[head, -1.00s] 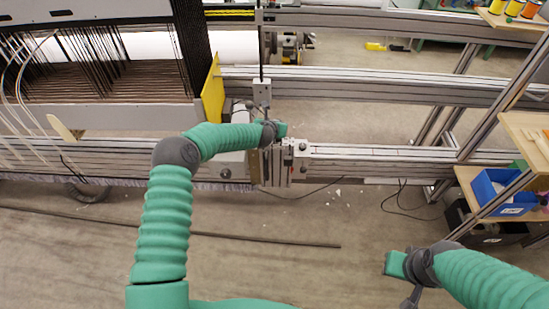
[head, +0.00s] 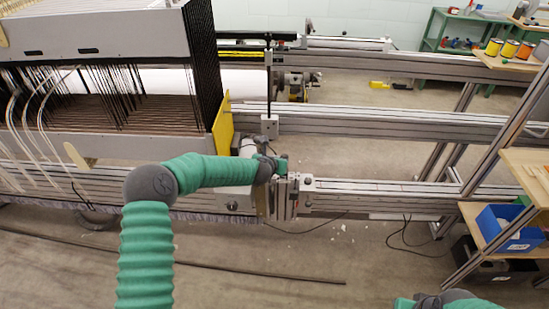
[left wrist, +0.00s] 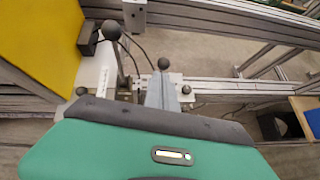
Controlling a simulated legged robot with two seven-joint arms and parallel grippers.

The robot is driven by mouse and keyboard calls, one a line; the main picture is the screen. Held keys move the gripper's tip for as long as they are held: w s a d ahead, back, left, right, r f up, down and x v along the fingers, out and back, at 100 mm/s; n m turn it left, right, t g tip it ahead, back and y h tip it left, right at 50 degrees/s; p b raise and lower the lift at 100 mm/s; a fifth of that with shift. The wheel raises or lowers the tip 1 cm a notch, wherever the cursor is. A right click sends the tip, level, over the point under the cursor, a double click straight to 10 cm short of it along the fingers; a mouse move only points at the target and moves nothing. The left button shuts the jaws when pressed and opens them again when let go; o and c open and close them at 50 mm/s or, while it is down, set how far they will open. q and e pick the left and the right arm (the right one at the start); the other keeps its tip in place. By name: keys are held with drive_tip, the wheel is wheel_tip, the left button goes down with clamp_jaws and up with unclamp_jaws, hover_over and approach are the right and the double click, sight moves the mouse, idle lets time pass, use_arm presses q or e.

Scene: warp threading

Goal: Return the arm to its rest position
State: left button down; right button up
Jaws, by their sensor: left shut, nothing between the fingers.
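My left gripper (head: 282,166) is at the end of the green left arm (head: 150,240), in front of the metal clamp block (head: 293,192) on the frame rail. It is shut with nothing held. Whether it touches the block cannot be told. In the left wrist view the green hand body (left wrist: 140,150) fills the bottom, with black ball knobs (left wrist: 112,30) and a grey upright piece (left wrist: 162,90) just beyond it. Only a bit of my right wrist (head: 445,299) shows at the bottom edge; its fingers are out of the picture.
The loom with its dark warp threads (head: 120,82) stands at the left, beside a yellow plate (head: 222,125). Aluminium rails (head: 390,194) run across. A shelf with a blue bin (head: 508,228) is at the right.

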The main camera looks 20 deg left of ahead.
use_arm(q)
drive_tip(key=s+r, duration=0.1)
drive_tip(key=r, duration=0.1)
drive_tip(key=shift+s+d+r, duration=0.3)
drive_tip(key=shift+s, duration=0.1)
use_arm(e)
drive_tip(key=shift+s+d+r, duration=0.2)
drive_tip(key=shift+d+r, duration=0.05)
use_arm(q)
drive_tip(key=shift+a, duration=0.1)
use_arm(e)
drive_tip(key=shift+a, duration=0.1)
